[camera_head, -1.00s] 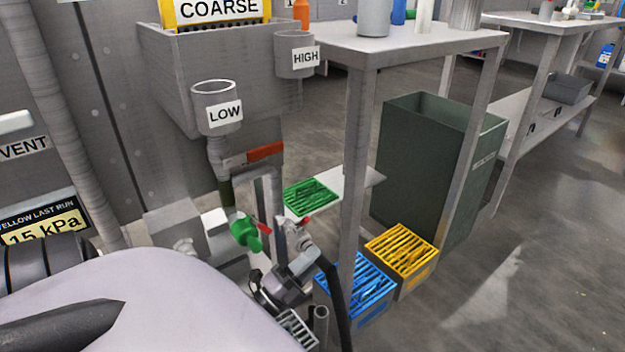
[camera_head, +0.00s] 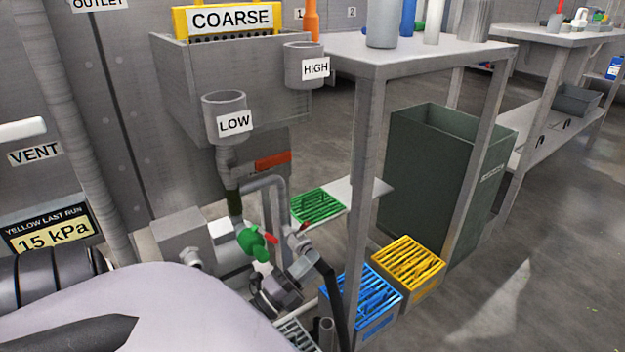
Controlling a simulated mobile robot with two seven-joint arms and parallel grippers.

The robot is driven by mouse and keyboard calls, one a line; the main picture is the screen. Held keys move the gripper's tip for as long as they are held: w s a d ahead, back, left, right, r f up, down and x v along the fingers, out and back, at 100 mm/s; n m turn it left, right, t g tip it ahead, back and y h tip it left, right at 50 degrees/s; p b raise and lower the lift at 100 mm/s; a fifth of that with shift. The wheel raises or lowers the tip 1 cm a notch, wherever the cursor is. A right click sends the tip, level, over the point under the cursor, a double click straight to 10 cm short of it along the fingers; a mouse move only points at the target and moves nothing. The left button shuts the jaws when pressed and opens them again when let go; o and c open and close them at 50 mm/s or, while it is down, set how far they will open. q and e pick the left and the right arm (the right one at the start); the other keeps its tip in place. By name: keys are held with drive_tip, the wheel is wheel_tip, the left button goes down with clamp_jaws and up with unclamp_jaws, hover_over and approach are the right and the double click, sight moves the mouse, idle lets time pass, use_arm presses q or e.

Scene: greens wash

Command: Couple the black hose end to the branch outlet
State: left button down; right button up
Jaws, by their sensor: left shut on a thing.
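My left gripper (camera_head: 292,278) is low in the middle of the head view, partly hidden behind my own pale arm link. It is shut on the end of the black hose (camera_head: 333,290), which runs down to the right from it. The hose end is at a grey pipe fitting with a red handle (camera_head: 298,240), which looks like the branch outlet. They overlap in the picture, and I cannot tell whether they are coupled. A green valve body (camera_head: 254,243) with a red lever is just left of it. My right gripper is not in view.
A grey tank (camera_head: 240,80) with LOW and HIGH cups stands above. A blue crate (camera_head: 362,296), a yellow crate (camera_head: 408,265) and a green crate (camera_head: 318,205) are to the right. A table leg (camera_head: 365,170) rises close by. The floor at far right is clear.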

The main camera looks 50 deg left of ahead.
use_arm(q)
drive_tip(key=shift+a+r, duration=0.1)
drive_tip(key=shift+a, duration=0.3)
drive_tip(key=shift+d, duration=0.1)
drive_tip(key=shift+s+d+p, duration=0.1)
drive_tip(key=shift+d+p, duration=0.55)
drive_tip(key=shift+d, duration=0.9)
drive_tip(key=shift+a+b, duration=0.6)
drive_tip(key=shift+a, duration=1)
idle(0.7)
drive_tip(key=c, duration=0.8)
unclamp_jaws()
